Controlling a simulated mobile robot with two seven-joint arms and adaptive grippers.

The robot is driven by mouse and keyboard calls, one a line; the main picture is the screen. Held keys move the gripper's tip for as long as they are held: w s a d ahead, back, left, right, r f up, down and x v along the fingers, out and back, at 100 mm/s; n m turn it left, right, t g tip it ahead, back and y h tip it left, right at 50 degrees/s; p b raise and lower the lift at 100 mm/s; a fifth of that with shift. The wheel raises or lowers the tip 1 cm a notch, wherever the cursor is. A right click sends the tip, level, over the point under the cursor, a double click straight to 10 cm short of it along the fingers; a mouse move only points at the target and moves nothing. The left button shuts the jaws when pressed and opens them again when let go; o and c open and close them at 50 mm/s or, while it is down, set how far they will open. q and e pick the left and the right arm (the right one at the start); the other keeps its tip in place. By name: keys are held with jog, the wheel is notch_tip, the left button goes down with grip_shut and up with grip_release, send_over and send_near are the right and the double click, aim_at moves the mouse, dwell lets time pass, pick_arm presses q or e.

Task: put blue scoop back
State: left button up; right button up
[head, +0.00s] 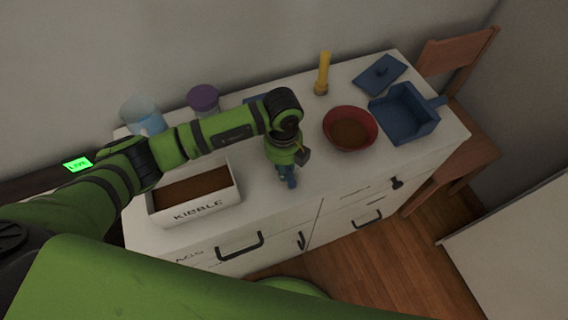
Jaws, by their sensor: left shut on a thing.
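My left gripper (286,165) is over the front middle of the white cabinet, pointing down. It is shut on a small blue thing that looks like the blue scoop (290,180); the gripper hides most of it. The white KIBBLE box (196,211) stands open and full of brown kibble to the left of the gripper. A red bowl (371,120) holding brown kibble stands to the gripper's right. My right gripper is not in view.
A blue open bin or dustpan (399,128) and a blue lid (375,80) lie at the right on the white cabinet (335,185). A yellow-handled item (323,70), a purple-topped jar (203,96) and a clear blue container (137,109) stand at the back. A wooden chair (458,55) is beyond the right edge.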

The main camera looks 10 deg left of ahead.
pick_arm(q)
jog(key=shift+f, duration=0.15)
jog(key=o, duration=1)
jog(key=shift+r, duration=0.45)
jog(key=shift+r+b, duration=1.35)
jog(key=shift+r, duration=4.4)
